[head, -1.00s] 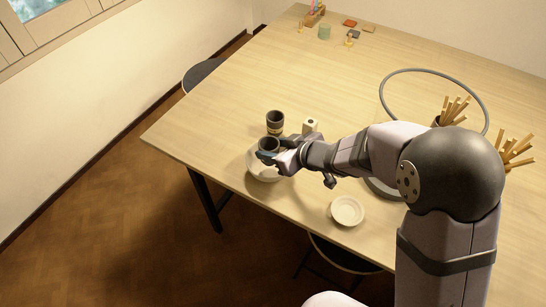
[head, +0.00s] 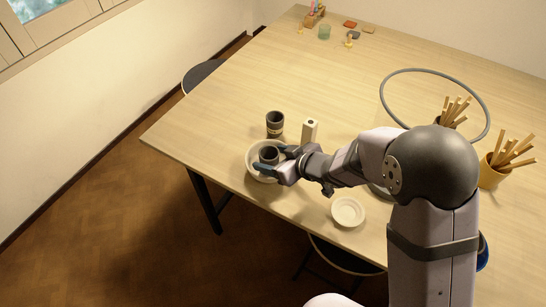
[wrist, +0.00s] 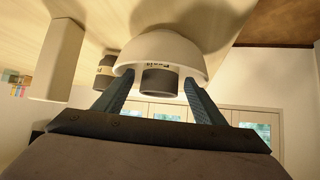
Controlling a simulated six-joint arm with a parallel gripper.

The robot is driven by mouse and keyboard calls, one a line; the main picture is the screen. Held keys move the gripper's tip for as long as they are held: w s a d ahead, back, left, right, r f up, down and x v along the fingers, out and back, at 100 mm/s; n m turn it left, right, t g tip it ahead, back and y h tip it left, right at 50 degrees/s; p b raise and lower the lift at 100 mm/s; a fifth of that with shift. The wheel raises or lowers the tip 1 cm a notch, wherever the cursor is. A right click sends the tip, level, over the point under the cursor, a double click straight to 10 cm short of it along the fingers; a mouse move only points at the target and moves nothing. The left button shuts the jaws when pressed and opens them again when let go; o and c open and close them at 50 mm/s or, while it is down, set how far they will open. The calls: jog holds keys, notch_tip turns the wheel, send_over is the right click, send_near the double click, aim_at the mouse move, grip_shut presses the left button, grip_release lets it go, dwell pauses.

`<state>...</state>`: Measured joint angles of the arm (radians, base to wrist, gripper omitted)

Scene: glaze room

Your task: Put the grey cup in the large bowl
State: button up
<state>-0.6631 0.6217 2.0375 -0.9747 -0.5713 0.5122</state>
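The grey cup (head: 269,154) stands inside the large white bowl (head: 251,172) near the table's left edge. In the wrist view the cup (wrist: 159,81) shows its dark wall and a pale band with lettering, with the bowl (wrist: 193,52) behind it. My gripper (head: 268,163) is at the bowl, with its fingers on either side of the cup. In the wrist view my gripper (wrist: 158,84) is open, with a narrow gap between each finger and the cup. The cup's contact with the bowl's floor is hidden.
A similar dark banded cup (head: 275,123) stands just behind the bowl. A pale upright block (head: 309,130) is to its right. A small white dish (head: 347,212) lies near the front edge. Holders with sticks (head: 491,171) stand at right.

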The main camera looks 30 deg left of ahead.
jog(key=shift+r, duration=0.1)
jog(key=shift+r, duration=0.15)
jog(key=v, duration=1.2)
jog(key=shift+p, duration=0.35)
